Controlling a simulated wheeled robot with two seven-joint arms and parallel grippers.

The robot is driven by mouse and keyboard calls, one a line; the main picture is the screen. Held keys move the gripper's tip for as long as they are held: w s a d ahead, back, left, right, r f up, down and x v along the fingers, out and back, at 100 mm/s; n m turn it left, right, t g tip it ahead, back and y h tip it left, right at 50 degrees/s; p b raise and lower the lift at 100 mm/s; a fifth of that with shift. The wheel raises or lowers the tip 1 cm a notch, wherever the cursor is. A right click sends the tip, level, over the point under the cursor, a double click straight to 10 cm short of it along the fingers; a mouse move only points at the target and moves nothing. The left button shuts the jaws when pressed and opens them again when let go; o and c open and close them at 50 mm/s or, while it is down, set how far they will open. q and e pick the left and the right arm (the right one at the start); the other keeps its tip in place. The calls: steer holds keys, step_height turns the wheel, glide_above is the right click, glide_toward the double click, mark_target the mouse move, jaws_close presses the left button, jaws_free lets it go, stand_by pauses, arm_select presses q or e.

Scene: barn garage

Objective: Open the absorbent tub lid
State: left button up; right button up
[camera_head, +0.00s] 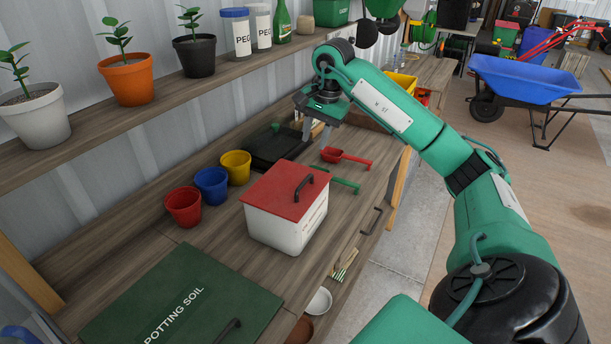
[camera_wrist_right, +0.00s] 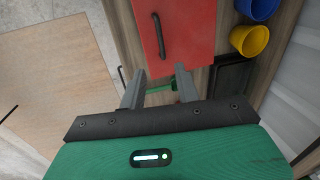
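The white tub (camera_head: 275,230) stands on the wooden bench with its red lid (camera_head: 283,188) on top, lying flat and closed. A black bar handle (camera_head: 304,187) sits near the lid's right edge. The red lid (camera_wrist_right: 187,35) and its dark handle (camera_wrist_right: 159,36) also show in the right wrist view, just beyond the fingertips. My right gripper (camera_head: 316,131) is above the bench, behind the tub in the head view. In the wrist view the right gripper (camera_wrist_right: 159,79) has its fingers apart with nothing between them. My left gripper is not in view.
Red (camera_head: 184,206), blue (camera_head: 211,186) and yellow (camera_head: 236,167) pots stand left of the tub. A black tray (camera_head: 275,150), red scoop (camera_head: 346,158) and green tool (camera_head: 345,184) lie behind it. A green potting soil lid (camera_head: 180,303) is in front. A shelf holds plants.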

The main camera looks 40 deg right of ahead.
mark_target(304, 181)
steer(key=f+p, duration=0.1)
steer(key=f, duration=0.3)
steer(key=w+f+p, duration=0.1)
steer(key=f, duration=0.4)
steer(key=w+a+f+p, duration=0.1)
steer(key=f, duration=0.3)
steer(key=shift+w+f+p, duration=0.2)
steer(key=shift+w+p, duration=0.05)
steer(key=shift+p, duration=0.15)
jaws_close()
